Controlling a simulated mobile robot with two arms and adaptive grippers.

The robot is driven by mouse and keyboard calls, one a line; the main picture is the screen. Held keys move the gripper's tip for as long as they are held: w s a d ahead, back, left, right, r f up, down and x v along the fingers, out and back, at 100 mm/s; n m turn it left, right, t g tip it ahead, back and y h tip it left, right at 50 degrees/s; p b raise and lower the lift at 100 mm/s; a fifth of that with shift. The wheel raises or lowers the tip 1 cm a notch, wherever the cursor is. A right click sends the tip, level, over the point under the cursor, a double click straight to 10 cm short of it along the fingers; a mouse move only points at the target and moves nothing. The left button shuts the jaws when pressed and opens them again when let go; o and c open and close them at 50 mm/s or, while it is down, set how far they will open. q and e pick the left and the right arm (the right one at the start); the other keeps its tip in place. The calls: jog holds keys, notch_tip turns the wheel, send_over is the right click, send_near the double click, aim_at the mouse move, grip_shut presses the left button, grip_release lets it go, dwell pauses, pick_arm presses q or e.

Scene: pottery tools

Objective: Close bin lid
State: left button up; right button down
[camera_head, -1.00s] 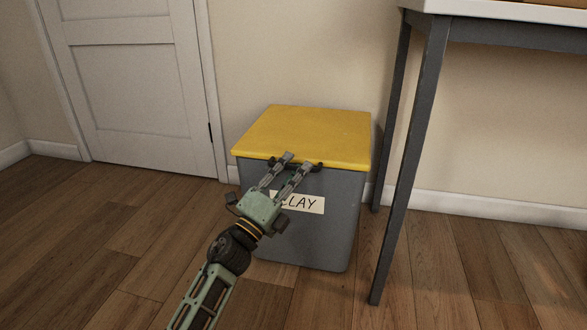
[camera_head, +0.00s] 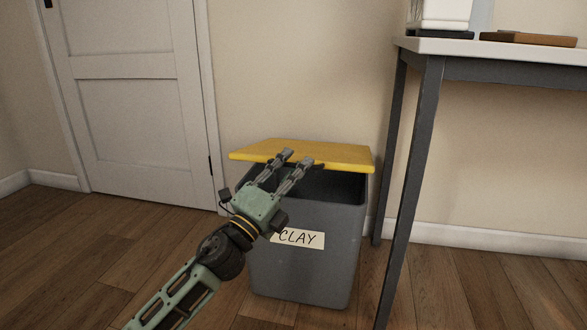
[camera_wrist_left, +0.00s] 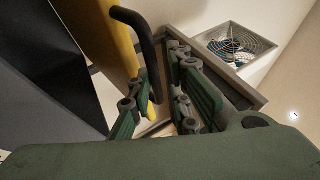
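The grey bin (camera_head: 330,265) with a "CLAY" label (camera_head: 300,238) stands on the floor by the wall. Its yellow lid (camera_head: 345,153) is partly raised at the front, and the dark inside shows under its front edge. My left gripper (camera_head: 296,158) is at the lid's front edge with its two fingers apart. In the left wrist view, the yellow lid (camera_wrist_left: 113,45) shows with a black curved handle (camera_wrist_left: 145,45) on it. The handle reaches between the spread fingers, nearer the left one; contact is unclear. My right gripper is not in view.
A table (camera_head: 500,68) with grey legs stands close on the bin's right. A white door (camera_head: 130,100) is on the left. Wooden floor (camera_head: 70,255) is free at the front left. A wall vent (camera_wrist_left: 235,45) shows in the left wrist view.

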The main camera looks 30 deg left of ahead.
pick_arm(q)
jog(key=s+a+f+b, duration=0.2)
jog(key=s+f+b, duration=0.1)
jog(key=f, duration=0.4)
jog(key=shift+v, duration=0.75)
jog(key=shift+a, duration=0.1)
jog(key=shift+r, duration=0.1)
dwell(0.4)
jog(key=shift+c, duration=0.3)
